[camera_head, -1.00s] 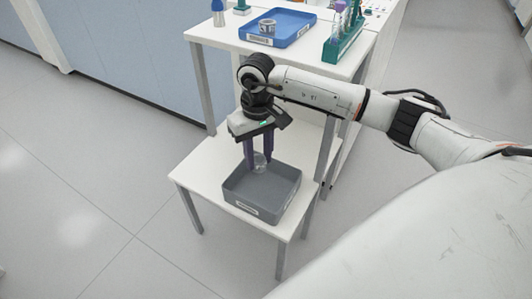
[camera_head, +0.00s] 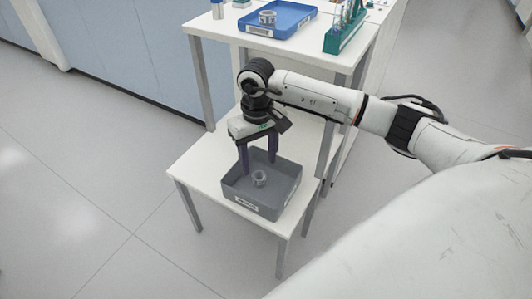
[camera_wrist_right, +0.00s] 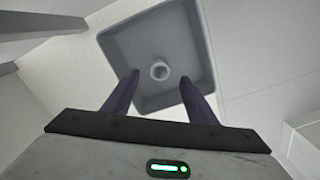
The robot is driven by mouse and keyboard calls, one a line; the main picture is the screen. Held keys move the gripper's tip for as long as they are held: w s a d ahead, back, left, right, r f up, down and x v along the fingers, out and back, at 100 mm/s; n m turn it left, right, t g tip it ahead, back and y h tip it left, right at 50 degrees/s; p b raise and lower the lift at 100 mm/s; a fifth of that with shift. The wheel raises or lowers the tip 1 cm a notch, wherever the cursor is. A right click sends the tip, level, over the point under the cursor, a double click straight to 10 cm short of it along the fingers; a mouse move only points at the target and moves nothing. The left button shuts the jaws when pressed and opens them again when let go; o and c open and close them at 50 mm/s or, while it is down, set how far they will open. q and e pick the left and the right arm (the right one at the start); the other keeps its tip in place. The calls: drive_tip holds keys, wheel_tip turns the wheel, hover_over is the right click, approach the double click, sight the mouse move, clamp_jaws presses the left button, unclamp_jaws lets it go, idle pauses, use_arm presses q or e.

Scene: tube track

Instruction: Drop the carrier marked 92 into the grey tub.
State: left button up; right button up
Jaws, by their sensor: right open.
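The grey tub (camera_head: 282,195) stands on the low white table. A small pale ring-shaped carrier (camera_head: 259,178) lies inside the tub, on its floor; any number on it is too small to read. The carrier (camera_wrist_right: 160,70) and the tub (camera_wrist_right: 205,50) also show in the right wrist view. My right gripper (camera_head: 258,163) is open and empty above the tub, its two dark fingers apart and the carrier below and between them. The right gripper shows in the right wrist view (camera_wrist_right: 158,78) too. My left gripper is not in view.
A blue tray (camera_head: 292,22) with another small ring-shaped carrier (camera_head: 267,17) sits on the higher table behind. A green rack with tubes (camera_head: 345,38) stands to its right. The low table (camera_head: 200,165) has bare room left of the tub.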

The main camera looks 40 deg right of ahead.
use_arm(q)
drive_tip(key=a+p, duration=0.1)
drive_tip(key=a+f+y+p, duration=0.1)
drive_tip(key=p, duration=0.1)
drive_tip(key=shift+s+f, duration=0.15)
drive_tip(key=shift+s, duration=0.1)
use_arm(e)
wheel_tip(320, 180, up, 10)
drive_tip(key=shift+r, duration=0.15)
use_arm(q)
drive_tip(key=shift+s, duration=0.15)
